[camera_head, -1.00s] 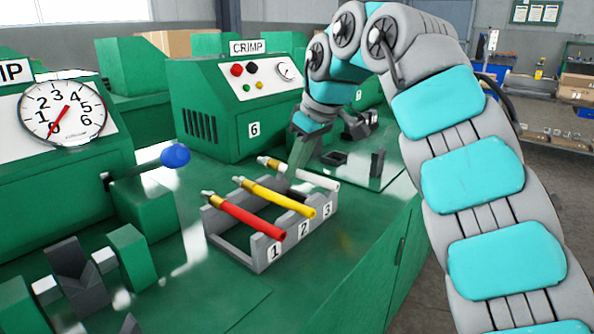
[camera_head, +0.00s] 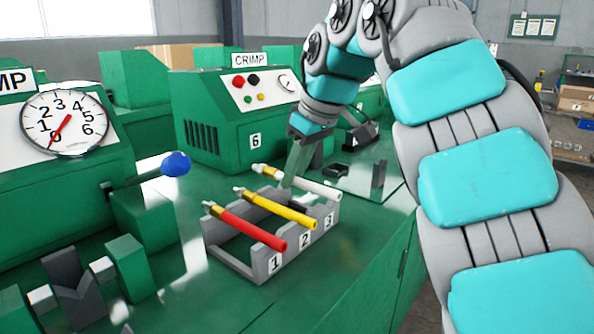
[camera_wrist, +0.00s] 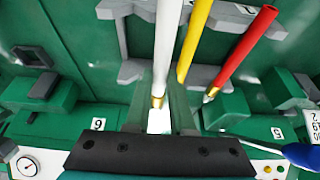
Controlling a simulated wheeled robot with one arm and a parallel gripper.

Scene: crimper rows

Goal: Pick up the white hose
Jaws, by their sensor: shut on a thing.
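The white hose (camera_head: 318,187) lies across the third place of the grey rack (camera_head: 262,263), with its metal fitting toward the back left. My gripper (camera_head: 289,180) reaches down from above and is shut on the white hose near its fitting end. In the wrist view the hose (camera_wrist: 168,45) runs between the green fingers (camera_wrist: 160,112), its brass fitting close to the palm. The hose still appears level with the rack; any small gap beneath it cannot be told.
A red hose (camera_head: 245,229) and a yellow hose (camera_head: 280,210) lie beside it in places 1 and 2. A crimp machine (camera_head: 215,140) stands behind. A blue-knobbed lever (camera_head: 176,164) sticks out at left. The green bench top is clear in front of the rack.

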